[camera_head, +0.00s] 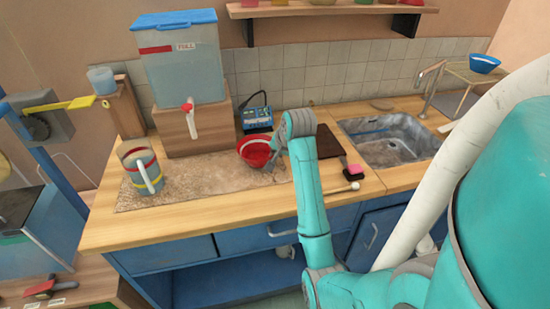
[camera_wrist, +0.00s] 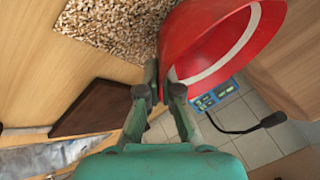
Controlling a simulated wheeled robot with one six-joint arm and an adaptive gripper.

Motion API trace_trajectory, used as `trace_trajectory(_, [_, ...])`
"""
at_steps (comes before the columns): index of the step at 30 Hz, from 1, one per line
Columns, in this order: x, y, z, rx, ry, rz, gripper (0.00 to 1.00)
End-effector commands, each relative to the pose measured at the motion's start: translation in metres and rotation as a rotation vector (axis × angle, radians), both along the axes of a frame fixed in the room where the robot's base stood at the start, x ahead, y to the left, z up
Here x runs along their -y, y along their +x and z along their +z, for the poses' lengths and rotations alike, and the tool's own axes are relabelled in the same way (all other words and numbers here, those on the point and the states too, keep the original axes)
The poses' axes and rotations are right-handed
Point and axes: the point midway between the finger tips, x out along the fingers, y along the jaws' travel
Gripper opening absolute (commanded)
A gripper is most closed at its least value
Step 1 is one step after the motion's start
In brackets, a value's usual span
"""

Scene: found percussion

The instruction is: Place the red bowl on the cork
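The red bowl (camera_head: 254,152) is over the back right part of the speckled tan cork mat (camera_head: 190,187) in the head view. It fills the upper right of the wrist view (camera_wrist: 225,35) and shows a pale band. My gripper (camera_head: 277,158) is at the bowl's right side. In the wrist view its fingers (camera_wrist: 160,78) close on the near edge of the bowl's rim, with one fingertip partly hidden. The cork also shows at the upper left of the wrist view (camera_wrist: 110,30). I cannot tell whether the bowl's base touches it.
A blue-lidded dispenser (camera_head: 180,70) on a wooden block and a blue device (camera_head: 256,117) stand behind. A dark board (camera_head: 327,142), a pink-topped brush (camera_head: 355,168) and the sink (camera_head: 390,140) lie to the right.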

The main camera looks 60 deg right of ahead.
Motion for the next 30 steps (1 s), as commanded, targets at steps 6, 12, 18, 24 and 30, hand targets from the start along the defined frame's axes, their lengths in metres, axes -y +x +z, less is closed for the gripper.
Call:
trace_trajectory(6, [0.0,0.0,-0.02,0.0,0.0,0.0,0.0])
trace_trajectory(12, [0.0,0.0,-0.02,0.0,0.0,0.0,0.0])
trace_trajectory(18, [0.0,0.0,-0.022,0.0,0.0,0.0,0.25])
trace_trajectory(24, [0.0,0.0,-0.022,0.0,0.0,0.0,0.31])
trace_trajectory(30, [0.0,0.0,-0.019,0.0,0.0,0.0,0.31])
